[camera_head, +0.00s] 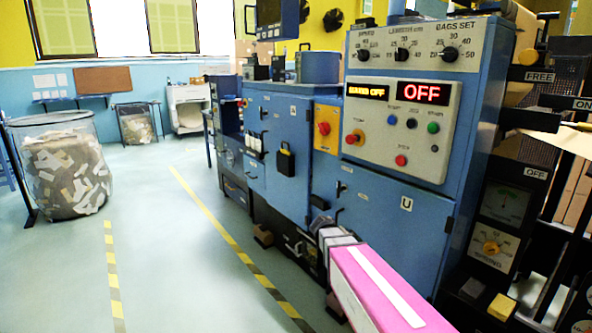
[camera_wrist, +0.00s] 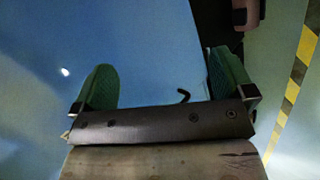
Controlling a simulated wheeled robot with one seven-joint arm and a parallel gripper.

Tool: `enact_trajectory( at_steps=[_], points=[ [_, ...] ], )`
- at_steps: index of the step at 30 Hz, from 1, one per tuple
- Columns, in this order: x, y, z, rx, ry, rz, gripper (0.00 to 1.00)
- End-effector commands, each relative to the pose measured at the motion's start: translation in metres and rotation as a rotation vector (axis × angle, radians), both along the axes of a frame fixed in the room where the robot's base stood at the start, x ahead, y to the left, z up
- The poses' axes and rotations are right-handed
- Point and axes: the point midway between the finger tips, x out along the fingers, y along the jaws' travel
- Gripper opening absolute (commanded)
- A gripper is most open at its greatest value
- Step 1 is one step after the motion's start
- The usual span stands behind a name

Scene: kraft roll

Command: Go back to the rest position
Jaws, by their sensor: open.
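My gripper (camera_wrist: 162,68) shows in the wrist view with its two green-padded fingers wide apart and nothing between them. A blue panel of the machine (camera_wrist: 150,30) lies beyond the fingers, and a small dark hook-shaped part (camera_wrist: 184,95) shows near the right finger. In the head view my arm, pink with a white stripe, reaches forward from the lower right. My gripper (camera_head: 320,222) is small and dark there, low in front of the blue machine (camera_head: 380,203). I cannot tell whether it touches the machine.
The control panel (camera_head: 400,130) has a red OFF display (camera_head: 425,93), knobs and buttons. A wire bin of paper scraps (camera_head: 62,168) stands at the left. Yellow-black tape (camera_head: 232,246) marks the floor.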

Motion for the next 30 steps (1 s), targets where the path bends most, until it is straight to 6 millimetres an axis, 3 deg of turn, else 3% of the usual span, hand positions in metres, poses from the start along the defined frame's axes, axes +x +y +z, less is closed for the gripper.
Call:
enact_trajectory(
  at_steps=[1, 6, 12, 18, 30],
  points=[
    [-0.028, -0.007, -0.011, 0.083, 0.027, -0.035, 1.00],
    [-0.092, -0.006, -0.042, 0.376, 0.101, -0.147, 1.00],
    [-0.143, 0.007, -0.058, 0.651, 0.147, -0.247, 1.00],
    [-0.160, 0.016, -0.060, 0.769, 0.158, -0.287, 1.00],
    [-0.159, 0.017, -0.060, 0.775, 0.159, -0.288, 1.00]
  ],
)
